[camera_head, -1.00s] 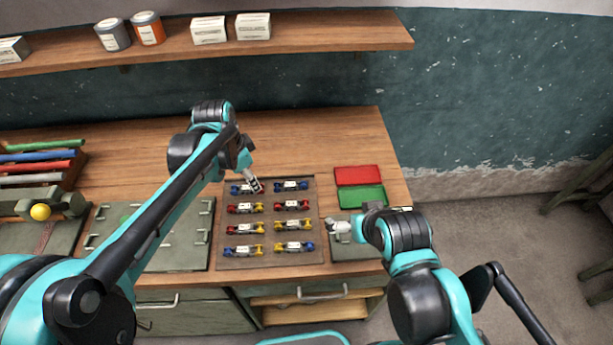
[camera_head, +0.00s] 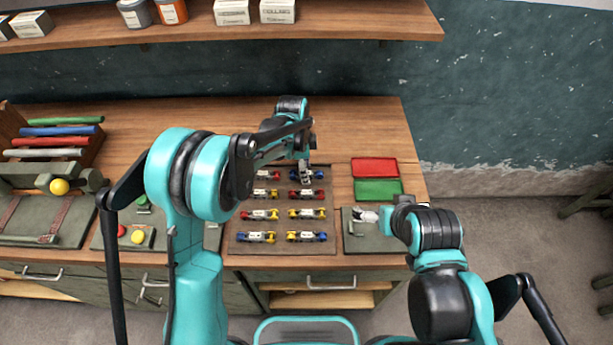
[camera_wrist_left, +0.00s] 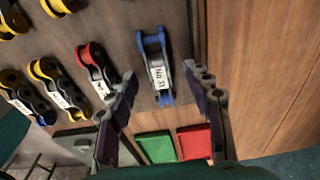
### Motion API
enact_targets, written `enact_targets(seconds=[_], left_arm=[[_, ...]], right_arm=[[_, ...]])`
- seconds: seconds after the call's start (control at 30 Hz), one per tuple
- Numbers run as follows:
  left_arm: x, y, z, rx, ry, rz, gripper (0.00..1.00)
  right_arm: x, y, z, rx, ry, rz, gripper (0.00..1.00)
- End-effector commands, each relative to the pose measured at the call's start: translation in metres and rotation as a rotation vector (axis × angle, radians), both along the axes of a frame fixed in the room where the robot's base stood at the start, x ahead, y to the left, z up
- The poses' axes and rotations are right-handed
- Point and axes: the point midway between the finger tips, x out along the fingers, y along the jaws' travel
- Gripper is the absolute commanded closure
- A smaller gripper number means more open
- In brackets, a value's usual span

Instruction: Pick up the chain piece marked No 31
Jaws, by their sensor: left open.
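The chain piece marked No 31 (camera_wrist_left: 155,68) has blue ends and a white label. It lies on the brown board (camera_wrist_left: 118,25) in the left wrist view, between the fingers of my open left gripper (camera_wrist_left: 160,76). It is not held, and I cannot tell how far the fingertips are above it. In the head view my left gripper (camera_head: 306,176) is over the top right piece of the board, partly hiding it. My right gripper (camera_head: 368,216) is at the right, over a grey-green plate; its jaws are too small to read.
Several other chain pieces with red, yellow and blue ends lie in two columns, including a red-ended one (camera_wrist_left: 95,65) close to a left finger. A red tray (camera_head: 374,167) and a green tray (camera_head: 378,190) sit right of the board. A shelf (camera_head: 350,20) runs above.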

Motion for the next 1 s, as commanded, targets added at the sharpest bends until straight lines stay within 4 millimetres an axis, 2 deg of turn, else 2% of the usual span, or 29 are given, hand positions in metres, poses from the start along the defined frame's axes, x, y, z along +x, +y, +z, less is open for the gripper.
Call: enact_targets(seconds=[0.07,0.27,0.3,0.4,0.5,0.83,1.0], left_arm=[[0.0,-0.001,-0.006,0.0,0.0,0.0,0.5],[0.0,-0.001,-0.006,0.0,0.0,0.0,0.5],[0.0,-0.001,-0.006,0.0,0.0,0.0,0.53],[0.0,-0.001,-0.006,0.0,0.0,0.001,0.79],[0.0,-0.001,-0.006,0.0,0.0,0.001,1.0],[0.0,-0.001,-0.004,0.0,-0.001,0.001,1.0],[0.0,-0.001,0.008,0.0,-0.001,0.001,1.0]], right_arm=[[0.0,0.0,-0.002,0.0,0.0,0.0,0.0],[0.0,0.0,-0.001,0.0,0.0,0.0,0.0],[0.0,0.0,-0.001,0.0,0.0,0.0,0.0],[0.0,0.0,-0.001,0.0,0.0,0.0,0.0],[0.0,0.0,-0.001,0.0,0.0,0.0,0.0],[0.0,0.0,-0.001,0.0,0.0,0.0,0.0],[0.0,0.0,0.003,0.0,0.0,0.0,0.0]])
